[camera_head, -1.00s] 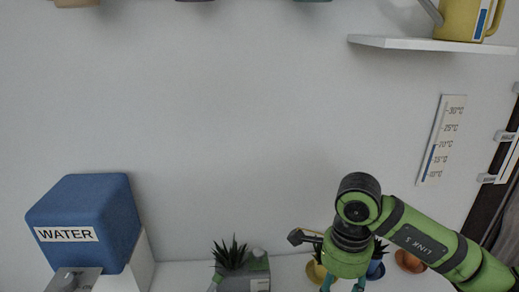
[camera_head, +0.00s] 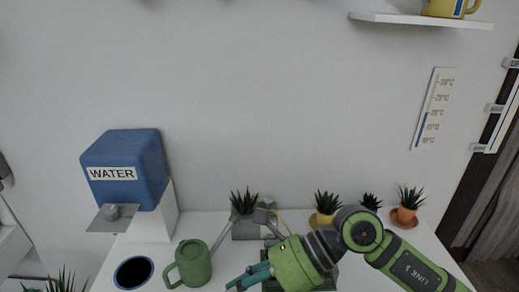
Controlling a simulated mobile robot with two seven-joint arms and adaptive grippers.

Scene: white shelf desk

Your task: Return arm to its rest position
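My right arm comes in from the lower right. Its gripper (camera_head: 245,278) has teal fingers pointing down and left, low over the desk (camera_head: 225,270), just right of a green mug-like can (camera_head: 196,266). Whether the fingers are apart or shut cannot be made out, and nothing clearly shows between them. My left arm and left gripper are not in view.
Potted plants (camera_head: 326,207) line the back right, with a terracotta pot (camera_head: 404,216) at the end. A wall shelf (camera_head: 420,19) holds a yellow can (camera_head: 450,8).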

